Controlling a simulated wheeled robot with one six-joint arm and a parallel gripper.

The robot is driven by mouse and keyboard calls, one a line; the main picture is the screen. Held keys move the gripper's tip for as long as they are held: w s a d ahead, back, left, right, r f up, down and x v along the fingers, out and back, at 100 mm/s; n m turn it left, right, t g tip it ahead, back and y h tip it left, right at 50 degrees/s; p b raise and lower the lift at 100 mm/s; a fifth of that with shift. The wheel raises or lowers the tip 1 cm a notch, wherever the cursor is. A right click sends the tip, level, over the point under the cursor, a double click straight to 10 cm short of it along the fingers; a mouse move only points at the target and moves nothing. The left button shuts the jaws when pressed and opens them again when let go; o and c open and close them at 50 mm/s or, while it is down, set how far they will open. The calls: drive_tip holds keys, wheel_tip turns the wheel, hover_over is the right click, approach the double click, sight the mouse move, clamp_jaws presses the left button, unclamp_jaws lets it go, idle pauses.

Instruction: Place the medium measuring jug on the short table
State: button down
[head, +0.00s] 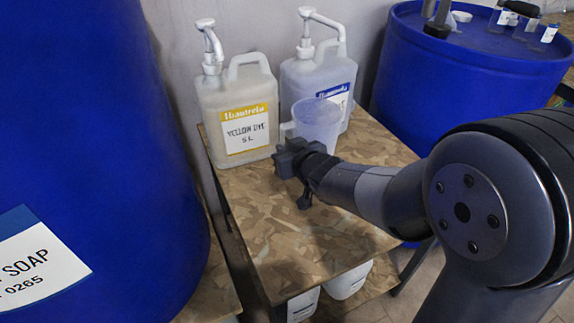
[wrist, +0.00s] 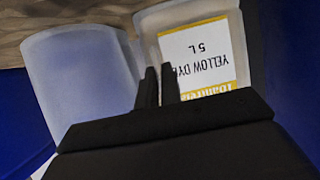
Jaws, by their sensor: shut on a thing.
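The translucent measuring jug (head: 318,120) is upright at the back of the short table (head: 290,225), in front of the blue-labelled bottle. In the wrist view the jug (wrist: 80,75) fills the left side, beside my fingers. My gripper (head: 289,155) is at the jug's handle side, and in the wrist view its fingers (wrist: 159,82) are close together. It is shut on the jug, by its handle, though the grip itself is mostly hidden. I cannot tell whether the jug's base touches the tabletop, as my gripper hides part of it.
A yellow dye bottle (head: 238,108) and a blue-labelled pump bottle (head: 320,76) stand at the table's back. A big blue drum (head: 85,130) is at left. Another drum (head: 460,75) at right bears small cups (head: 524,28). The table's front half is clear.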

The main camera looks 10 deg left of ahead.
drive_tip(key=shift+f+b, duration=0.85)
drive_tip(key=shift+f, duration=0.85)
drive_tip(key=shift+f, duration=0.1)
drive_tip(key=c, duration=1.6)
unclamp_jaws()
drive_tip(key=shift+s+r, duration=0.1)
drive_tip(key=shift+r, duration=0.15)
drive_tip(key=shift+p+v, duration=2)
drive_tip(key=shift+v, duration=3.9)
drive_tip(key=shift+d+f, duration=0.1)
drive_tip(key=shift+f, duration=0.05)
